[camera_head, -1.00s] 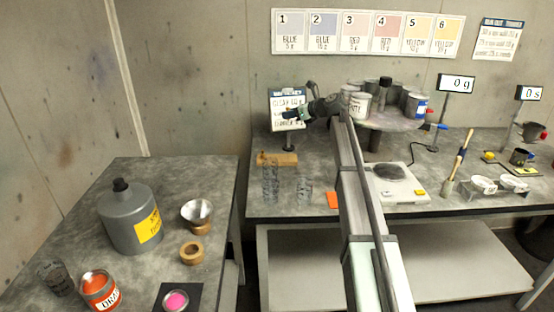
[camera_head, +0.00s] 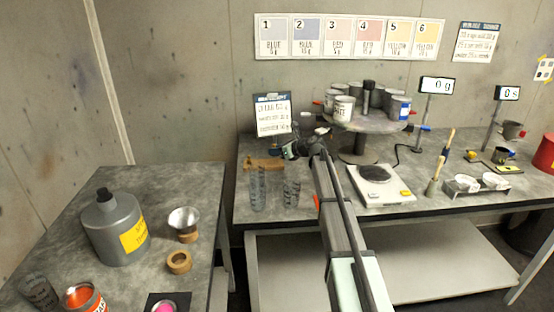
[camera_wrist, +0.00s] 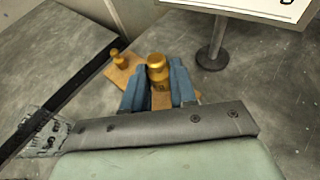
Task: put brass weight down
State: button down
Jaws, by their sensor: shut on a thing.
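My gripper shows in the wrist view (camera_wrist: 158,84) with its two blue fingers shut on a brass weight (camera_wrist: 158,67), which has a rounded knob on top and looks upright. It is over or at a wooden block (camera_wrist: 122,76); whether its base touches the block is hidden by the fingers. A smaller brass weight (camera_wrist: 118,59) stands on the block to the left. In the head view my gripper (camera_head: 288,152) is at the block's right end (camera_head: 262,164), below the sign; the held weight is too small to make out there.
Clear cylinders (camera_head: 259,188) stand just in front of the block. A sign on a stand (camera_head: 272,115) is behind it. The scale (camera_head: 382,185) reads 0 g on its display (camera_head: 438,85). A carousel of cans (camera_head: 357,124) stands behind the scale.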

aim_at(277, 164)
jog(key=shift+f, duration=1.95)
jog(key=shift+f, duration=0.1)
jog(key=c, duration=0.9)
grip_release()
jog(key=v, duration=1.2)
jog(key=shift+d, duration=0.1)
